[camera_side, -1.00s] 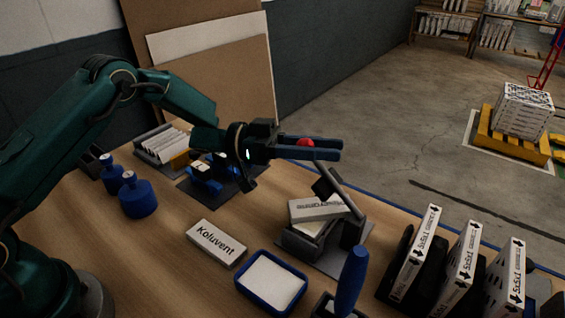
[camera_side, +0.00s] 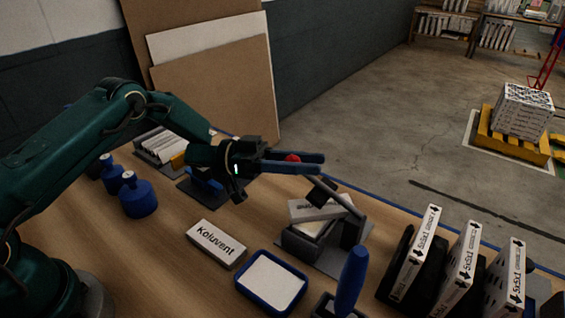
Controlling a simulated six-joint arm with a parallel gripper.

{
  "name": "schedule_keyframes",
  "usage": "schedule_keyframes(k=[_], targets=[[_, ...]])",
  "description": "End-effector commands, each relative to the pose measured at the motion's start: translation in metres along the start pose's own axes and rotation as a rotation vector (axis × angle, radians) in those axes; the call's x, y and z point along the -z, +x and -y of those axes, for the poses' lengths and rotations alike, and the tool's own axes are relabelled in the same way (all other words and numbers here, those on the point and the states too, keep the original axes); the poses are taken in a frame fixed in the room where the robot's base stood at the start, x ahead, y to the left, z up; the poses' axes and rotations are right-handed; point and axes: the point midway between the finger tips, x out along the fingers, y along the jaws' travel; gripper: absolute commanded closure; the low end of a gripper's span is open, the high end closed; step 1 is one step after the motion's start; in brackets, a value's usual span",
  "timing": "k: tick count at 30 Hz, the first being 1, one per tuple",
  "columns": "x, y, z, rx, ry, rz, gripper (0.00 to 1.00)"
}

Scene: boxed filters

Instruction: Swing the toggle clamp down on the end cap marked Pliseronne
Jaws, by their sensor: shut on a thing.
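The toggle clamp (camera_side: 343,197) has a grey lever with a red knob (camera_side: 291,158) at its end. My gripper (camera_side: 318,163) is shut on the knob, with its blue fingers on either side of it. The lever slopes up and left from the clamp's stand. A dark pad (camera_side: 322,189) on the lever is above a pale end cap (camera_side: 313,210), which sits tilted on the grey holder (camera_side: 300,246). The lettering on this cap is too small and partly covered to read. Another end cap (camera_side: 216,243), marked Koluvent, lies flat on the table to the left.
A blue tray (camera_side: 245,286) with a white pad and a blue-handled tool (camera_side: 350,280) stand in front. Several boxed filters (camera_side: 415,266) stand in black racks at right. Blue bottles (camera_side: 138,197) and a bin of white pieces (camera_side: 160,147) are at left.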

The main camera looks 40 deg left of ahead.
Motion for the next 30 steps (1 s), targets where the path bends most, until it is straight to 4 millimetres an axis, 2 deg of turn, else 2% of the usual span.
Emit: schedule_keyframes(k=[6, 7, 9, 20, 26, 27, 30], targets=[[0.002, -0.002, 0.005, 0.02, 0.007, -0.001, 1.0], [0.002, -0.002, 0.005, 0.02, 0.007, -0.001, 0.59], [0.002, -0.002, 0.005, 0.019, 0.007, -0.001, 0.34], [0.001, -0.003, 0.003, 0.011, 0.002, -0.001, 0.34], [0.001, -0.029, 0.004, 0.019, 0.003, -0.001, 0.34], [0.003, -0.035, 0.004, 0.019, 0.005, -0.002, 0.34], [0.022, -0.029, 0.0, 0.013, 0.01, -0.001, 0.34]])
